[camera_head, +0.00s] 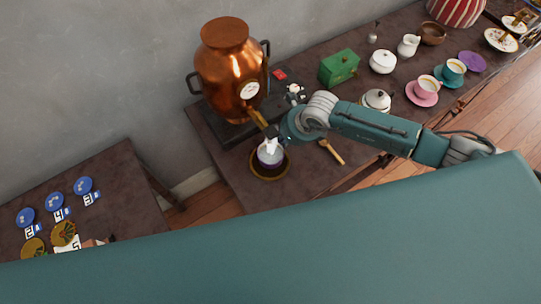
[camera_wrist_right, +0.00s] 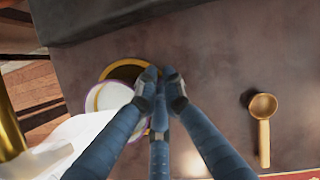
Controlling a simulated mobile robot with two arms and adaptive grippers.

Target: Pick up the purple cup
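The purple cup (camera_head: 270,157) stands on a dark saucer (camera_head: 268,176) with a gold rim, below the copper urn's spout. The wrist view shows the cup (camera_wrist_right: 111,97) from above, pale inside with a purple rim, and part of the saucer (camera_wrist_right: 125,70). My right gripper (camera_wrist_right: 159,84) is at the cup's right side in that view. Its fingertips are close together and overlap the cup's edge. They hide any handle there, so I cannot tell whether they grip it. In the head view the right gripper (camera_head: 273,134) is just above the cup. My left gripper is out of view.
The copper urn (camera_head: 229,75) stands behind the cup, its golden spout close to my gripper. A white shape beside the spout is unclear. A golden scoop (camera_wrist_right: 262,118) lies to the right. A white sugar bowl (camera_head: 376,100) and green box (camera_head: 339,67) stand farther right.

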